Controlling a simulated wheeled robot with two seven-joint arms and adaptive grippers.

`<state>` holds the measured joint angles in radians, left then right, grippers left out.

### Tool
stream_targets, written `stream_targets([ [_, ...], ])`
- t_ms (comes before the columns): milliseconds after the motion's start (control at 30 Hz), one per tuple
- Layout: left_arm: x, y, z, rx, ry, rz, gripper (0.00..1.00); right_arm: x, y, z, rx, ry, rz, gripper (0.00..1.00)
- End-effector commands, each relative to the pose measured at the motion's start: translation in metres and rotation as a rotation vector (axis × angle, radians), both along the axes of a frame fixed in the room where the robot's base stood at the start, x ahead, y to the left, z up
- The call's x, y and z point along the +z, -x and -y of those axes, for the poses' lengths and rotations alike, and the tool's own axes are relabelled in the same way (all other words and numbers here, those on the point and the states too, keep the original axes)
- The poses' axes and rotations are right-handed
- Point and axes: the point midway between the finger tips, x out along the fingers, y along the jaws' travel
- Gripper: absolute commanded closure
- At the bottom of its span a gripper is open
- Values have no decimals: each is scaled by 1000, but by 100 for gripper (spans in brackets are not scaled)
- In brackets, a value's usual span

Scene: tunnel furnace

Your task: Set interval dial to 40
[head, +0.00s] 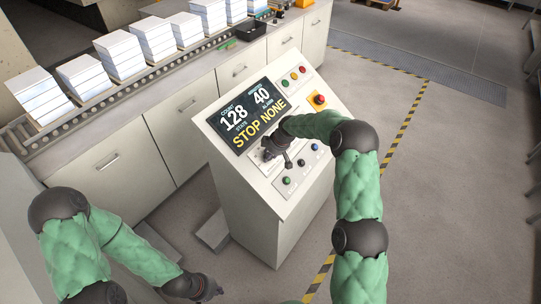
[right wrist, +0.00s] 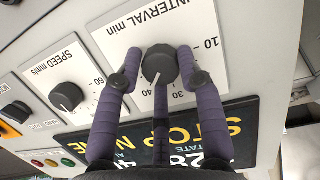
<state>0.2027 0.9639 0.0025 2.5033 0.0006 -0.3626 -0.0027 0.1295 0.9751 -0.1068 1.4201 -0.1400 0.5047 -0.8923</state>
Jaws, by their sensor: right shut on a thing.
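The control panel (head: 262,215) stands in the middle of the head view. Its display (head: 249,115) reads 128 under COUNT, a 40 at upper right, and STOP NONE. In the right wrist view, the black interval dial (right wrist: 160,64) sits on a white plate marked INTERVAL min. Its white pointer line points at about the 40 mark. My right gripper (right wrist: 162,78) is shut on the dial, one purple finger on each side. In the head view my right gripper (head: 273,148) covers the dial. My left gripper (head: 207,289) hangs low, away from the panel; its jaw state is unclear.
The speed dial (right wrist: 67,96) is beside the interval plate. Coloured lamps (head: 293,77), a red stop button (head: 319,99) and lower buttons (head: 301,162) are on the panel. A roller conveyor (head: 100,103) with several white stacks runs behind. Floor at right is clear.

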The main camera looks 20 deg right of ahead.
Motion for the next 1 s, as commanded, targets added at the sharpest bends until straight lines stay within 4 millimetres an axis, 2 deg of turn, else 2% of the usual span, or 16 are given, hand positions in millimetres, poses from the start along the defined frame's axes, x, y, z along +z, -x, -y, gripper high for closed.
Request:
stream_targets([
  [33, 0, 0, 0, 0, 0, 0, 100, 1, -1, -4, 3, -2, 2, 56],
  [100, 0, 0, 0, 0, 0, 0, 100, 1, -1, -3, 3, -1, 3, 41],
  [533, 0, 0, 0, 0, 0, 1, 100, 7, 1, 0, 2, 0, 3, 41],
  [667, 0, 0, 0, 0, 0, 0, 100, 22, 6, 4, 1, 0, 4, 41],
  [1000, 0, 0, 0, 0, 0, 0, 100, 81, 27, 16, 3, 0, 4, 41],
])
